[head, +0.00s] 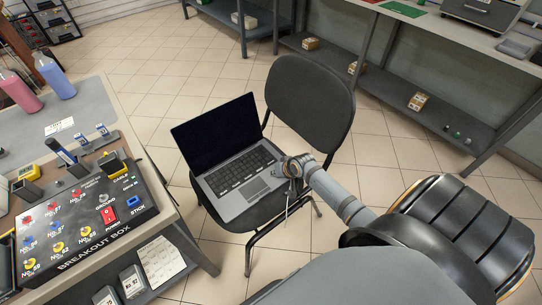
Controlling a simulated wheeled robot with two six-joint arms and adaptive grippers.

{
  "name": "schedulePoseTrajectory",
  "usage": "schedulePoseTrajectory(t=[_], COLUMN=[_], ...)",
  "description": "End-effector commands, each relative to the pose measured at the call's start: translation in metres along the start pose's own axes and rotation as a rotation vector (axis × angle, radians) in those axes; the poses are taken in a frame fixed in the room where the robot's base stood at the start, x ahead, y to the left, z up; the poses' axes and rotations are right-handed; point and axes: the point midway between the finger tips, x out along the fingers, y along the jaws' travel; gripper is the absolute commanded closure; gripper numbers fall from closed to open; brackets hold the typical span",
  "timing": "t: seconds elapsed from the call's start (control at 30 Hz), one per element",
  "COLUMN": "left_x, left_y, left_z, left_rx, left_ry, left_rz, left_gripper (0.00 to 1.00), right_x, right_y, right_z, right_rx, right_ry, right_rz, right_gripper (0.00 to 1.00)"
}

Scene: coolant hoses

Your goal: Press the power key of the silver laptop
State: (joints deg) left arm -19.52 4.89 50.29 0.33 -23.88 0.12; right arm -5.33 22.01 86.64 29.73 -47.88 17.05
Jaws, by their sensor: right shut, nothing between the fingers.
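The silver laptop (236,181) stands open on the seat of a dark chair, with its keyboard facing up. Its screen (215,131) is dark. My right gripper (281,170) is shut and empty. It shows at the right edge of the laptop, by the right end of the keyboard. I cannot tell whether its fingertips touch the laptop. The gripper covers part of the laptop's right edge, and the power key cannot be made out. My left gripper is not in view.
The chair's backrest (310,101) rises just behind and right of the laptop. A workbench (92,92) with a breakout box (84,226) and bottles stands at the left. Grey shelving (446,135) runs along the back right. Tiled floor (185,57) is free behind the chair.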

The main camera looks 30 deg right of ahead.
Motion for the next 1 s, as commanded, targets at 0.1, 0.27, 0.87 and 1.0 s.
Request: schedulePoseTrajectory(t=[0.1,0.27,0.87,1.0], left_x=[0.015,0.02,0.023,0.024], left_y=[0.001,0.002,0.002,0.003], left_z=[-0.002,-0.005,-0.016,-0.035], left_rx=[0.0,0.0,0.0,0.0], left_ry=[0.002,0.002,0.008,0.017], left_rz=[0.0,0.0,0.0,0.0], left_gripper=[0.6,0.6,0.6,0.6], right_x=[0.003,-0.005,-0.004,0.006], right_y=[0.001,-0.001,0.0,0.003], right_z=[-0.053,-0.099,-0.11,-0.104], right_rx=[0.102,0.203,0.235,0.235], right_ry=[0.075,0.133,0.149,0.149], right_rz=[-0.057,-0.116,-0.136,-0.136], right_gripper=[1.0,1.0,1.0,1.0])
